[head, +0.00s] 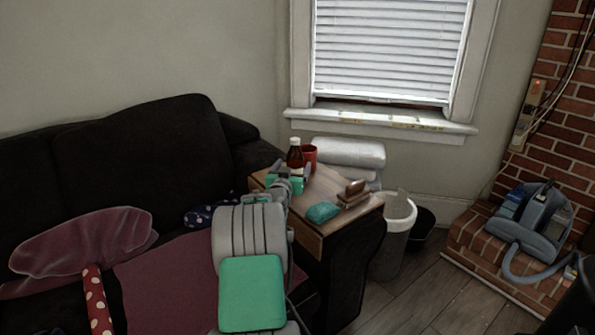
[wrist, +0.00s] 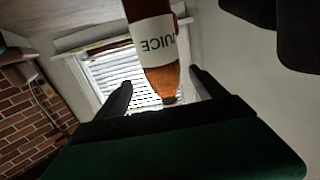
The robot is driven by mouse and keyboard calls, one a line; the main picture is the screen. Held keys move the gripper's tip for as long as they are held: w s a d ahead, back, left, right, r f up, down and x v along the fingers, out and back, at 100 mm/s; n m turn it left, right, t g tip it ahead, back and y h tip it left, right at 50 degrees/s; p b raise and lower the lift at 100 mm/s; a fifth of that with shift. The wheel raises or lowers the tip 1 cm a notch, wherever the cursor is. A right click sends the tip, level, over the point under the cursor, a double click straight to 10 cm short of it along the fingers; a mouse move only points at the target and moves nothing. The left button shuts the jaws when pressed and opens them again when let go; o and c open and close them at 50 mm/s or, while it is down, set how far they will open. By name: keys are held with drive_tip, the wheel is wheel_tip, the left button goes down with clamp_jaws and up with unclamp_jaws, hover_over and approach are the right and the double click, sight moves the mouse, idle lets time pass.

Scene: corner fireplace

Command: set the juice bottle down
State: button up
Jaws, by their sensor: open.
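In the wrist view the gripper's dark fingers (wrist: 160,80) are spread on either side of the bottle's neck end, with gaps visible. The bottle's base is hidden in the head view.
A red cup (head: 310,154) stands just right of the bottle. A teal item (head: 322,212) and a brown block-like item (head: 353,191) lie nearer the table's front. White folded stacks (head: 348,152) and a white bin (head: 396,237) are beyond the table.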

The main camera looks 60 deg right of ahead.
sight(294, 164)
drive_tip(key=x, duration=0.3)
drive_tip(key=b+x, duration=0.1)
drive_tip(key=shift+w+d+f, duration=0.15)
drive_tip(key=shift+f, duration=0.1)
drive_tip(key=shift+w+d+r, duration=0.1)
drive_tip(key=shift+d+r, duration=0.05)
drive_tip(key=shift+d, duration=0.15)
drive_tip(key=shift+c, duration=0.4)
clamp_jaws()
drive_tip(key=shift+r, duration=0.15)
